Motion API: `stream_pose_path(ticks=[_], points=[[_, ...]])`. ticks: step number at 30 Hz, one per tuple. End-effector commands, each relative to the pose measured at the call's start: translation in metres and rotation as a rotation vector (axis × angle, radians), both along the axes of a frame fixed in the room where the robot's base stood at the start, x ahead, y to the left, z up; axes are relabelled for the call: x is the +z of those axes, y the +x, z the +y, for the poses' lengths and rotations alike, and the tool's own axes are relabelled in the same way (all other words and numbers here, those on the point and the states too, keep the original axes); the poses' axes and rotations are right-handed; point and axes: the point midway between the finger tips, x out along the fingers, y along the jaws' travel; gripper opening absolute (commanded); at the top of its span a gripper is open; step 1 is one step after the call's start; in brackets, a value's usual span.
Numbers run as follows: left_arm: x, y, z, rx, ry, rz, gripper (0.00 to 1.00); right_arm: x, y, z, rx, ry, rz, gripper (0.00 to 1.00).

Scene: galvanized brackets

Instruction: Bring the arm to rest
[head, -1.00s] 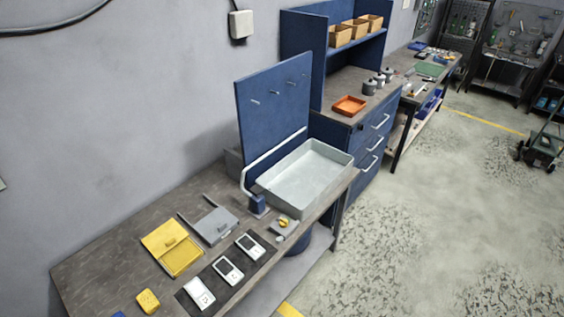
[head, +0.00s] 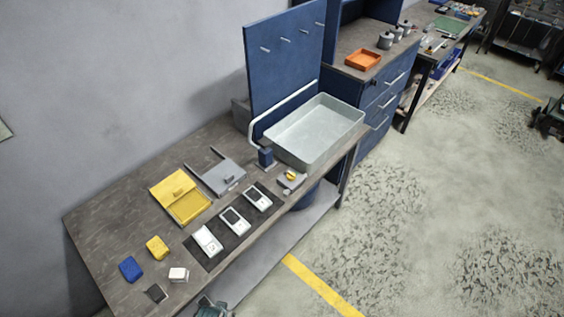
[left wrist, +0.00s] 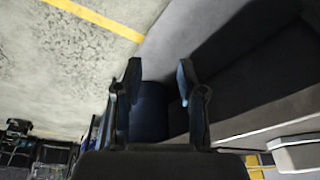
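My left gripper (left wrist: 158,75) shows in the left wrist view with its two dark fingers spread apart. Nothing is held between them; a dark blue bin (left wrist: 152,108) shows beyond the gap, below the bench. In the head view a small dark greenish shape (head: 212,308) cuts into the bottom edge by the bench front; I cannot tell for sure whether it is my gripper. My right gripper is in neither view.
The workbench (head: 110,215) carries a grey basin (head: 350,125), a yellow tray (head: 188,206), a grey bracket (head: 222,176), white devices on a dark mat, a yellow block (head: 157,248) and a blue block (head: 130,269). Floor with a yellow line (head: 320,286) lies clear to the right.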

Motion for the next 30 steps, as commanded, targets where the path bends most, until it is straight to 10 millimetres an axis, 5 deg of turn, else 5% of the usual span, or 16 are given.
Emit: stream_pose_path(ticks=[8,12,15,21,30], points=[[-0.186,-0.045,0.005,-0.012,0.008,0.075,0.4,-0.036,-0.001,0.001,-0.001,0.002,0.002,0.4],[-0.277,-0.1,0.013,-0.021,0.012,0.115,0.4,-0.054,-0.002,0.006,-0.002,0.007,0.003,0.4],[-0.321,-0.142,0.021,-0.026,0.016,0.139,0.4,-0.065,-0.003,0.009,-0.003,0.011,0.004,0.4],[-0.36,-0.198,0.032,-0.035,0.02,0.164,0.4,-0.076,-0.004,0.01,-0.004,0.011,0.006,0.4],[-0.364,-0.211,0.035,-0.036,0.021,0.169,0.4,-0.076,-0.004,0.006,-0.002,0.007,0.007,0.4]])
